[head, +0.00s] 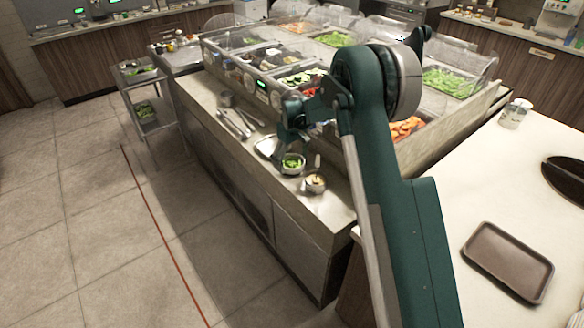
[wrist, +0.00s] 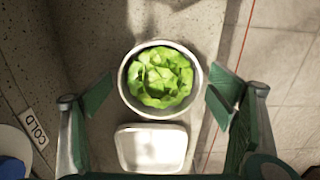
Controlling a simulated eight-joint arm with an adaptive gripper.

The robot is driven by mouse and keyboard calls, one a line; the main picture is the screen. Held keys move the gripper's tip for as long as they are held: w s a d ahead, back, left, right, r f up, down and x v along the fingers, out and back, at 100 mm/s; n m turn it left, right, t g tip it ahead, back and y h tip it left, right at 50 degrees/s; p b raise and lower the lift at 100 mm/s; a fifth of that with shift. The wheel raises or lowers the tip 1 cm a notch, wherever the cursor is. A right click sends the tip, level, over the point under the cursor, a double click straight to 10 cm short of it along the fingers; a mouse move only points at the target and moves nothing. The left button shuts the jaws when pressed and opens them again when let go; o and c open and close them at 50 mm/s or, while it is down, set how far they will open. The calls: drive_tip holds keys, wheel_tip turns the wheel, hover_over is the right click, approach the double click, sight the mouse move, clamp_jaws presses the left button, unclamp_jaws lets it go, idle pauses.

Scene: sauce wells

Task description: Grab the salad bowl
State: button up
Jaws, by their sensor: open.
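The salad bowl (wrist: 124,96) is a round metal bowl filled with green lettuce leaves. In the wrist view it sits upright on the counter, between and a little beyond my gripper's fingers. In the head view the bowl (head: 292,170) stands on the metal counter ledge near its front edge. My gripper (wrist: 158,100) is open, with one green finger pad on each side of the bowl and a gap on both sides.
A small metal tray (wrist: 150,163) lies beside the bowl. A second small bowl (head: 315,186) stands close by on the right. Tongs (head: 236,122) lie farther left. The glass-covered salad bar (head: 262,75) rises behind the ledge. The floor (head: 100,235) in front is clear.

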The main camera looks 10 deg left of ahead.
sight(292, 164)
drive_tip(key=shift+f, duration=0.4)
drive_tip(key=c, duration=1.1)
drive_tip(key=shift+r+p, duration=0.55)
drive_tip(key=shift+r, duration=4.45)
